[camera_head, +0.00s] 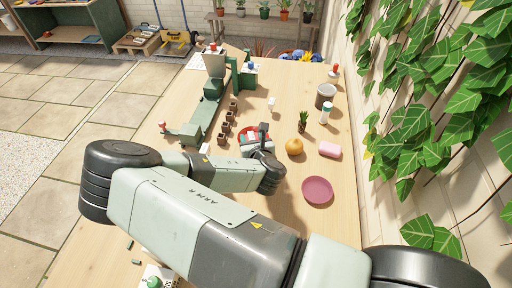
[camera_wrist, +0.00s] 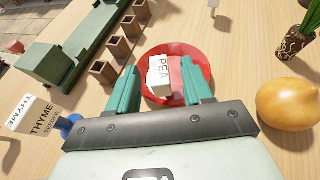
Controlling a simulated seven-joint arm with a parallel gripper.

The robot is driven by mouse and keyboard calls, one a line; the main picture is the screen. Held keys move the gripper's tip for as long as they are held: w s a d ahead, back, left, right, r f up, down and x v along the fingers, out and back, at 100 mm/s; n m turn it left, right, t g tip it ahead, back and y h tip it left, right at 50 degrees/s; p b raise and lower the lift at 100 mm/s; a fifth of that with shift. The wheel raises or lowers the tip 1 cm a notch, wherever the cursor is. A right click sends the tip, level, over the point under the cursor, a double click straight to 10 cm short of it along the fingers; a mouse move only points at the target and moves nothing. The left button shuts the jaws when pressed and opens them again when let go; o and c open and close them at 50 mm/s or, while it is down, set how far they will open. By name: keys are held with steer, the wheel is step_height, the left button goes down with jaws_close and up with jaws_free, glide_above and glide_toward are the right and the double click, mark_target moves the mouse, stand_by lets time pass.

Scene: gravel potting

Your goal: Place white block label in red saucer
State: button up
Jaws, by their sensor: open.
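The white block label (camera_wrist: 160,74), marked PEA, appears to stand upright in the red saucer (camera_wrist: 190,51) in the wrist view. My gripper (camera_wrist: 163,80) is open, with its two green fingers at either side of the block and a visible gap to each. Its fingertips are over the near part of the saucer.
A THYME label (camera_wrist: 40,118) lies left of my gripper. Several small brown pots (camera_wrist: 120,48) line the green stand (camera_wrist: 75,45). A round orange-brown fruit or gourd (camera_wrist: 290,115) sits to the right. The head view shows a pink block (camera_head: 330,150) and maroon dish (camera_head: 317,190).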

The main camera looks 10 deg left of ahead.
steer(key=v, duration=0.8)
steer(key=shift+d, duration=0.1)
steer(key=d+r+m+g+h, duration=0.2)
steer(key=d+r+m+g, duration=0.15)
steer(key=r+m, duration=0.8)
steer(key=d+r+m+g+h, duration=0.25)
steer(key=d+r+m, duration=0.3)
steer(key=m, duration=1.05)
steer(key=s+d+r+m, duration=0.5)
steer(key=s+r+m, duration=0.1)
steer(key=s+r, duration=0.3)
steer(key=s+d+r+m+g, duration=0.1)
steer(key=s+d+r+m, duration=0.4)
steer(key=s+r, duration=0.5)
steer(key=shift+s+d+r+m, duration=0.3)
steer(key=shift+r+m, duration=0.45)
steer(key=shift+r, duration=0.25)
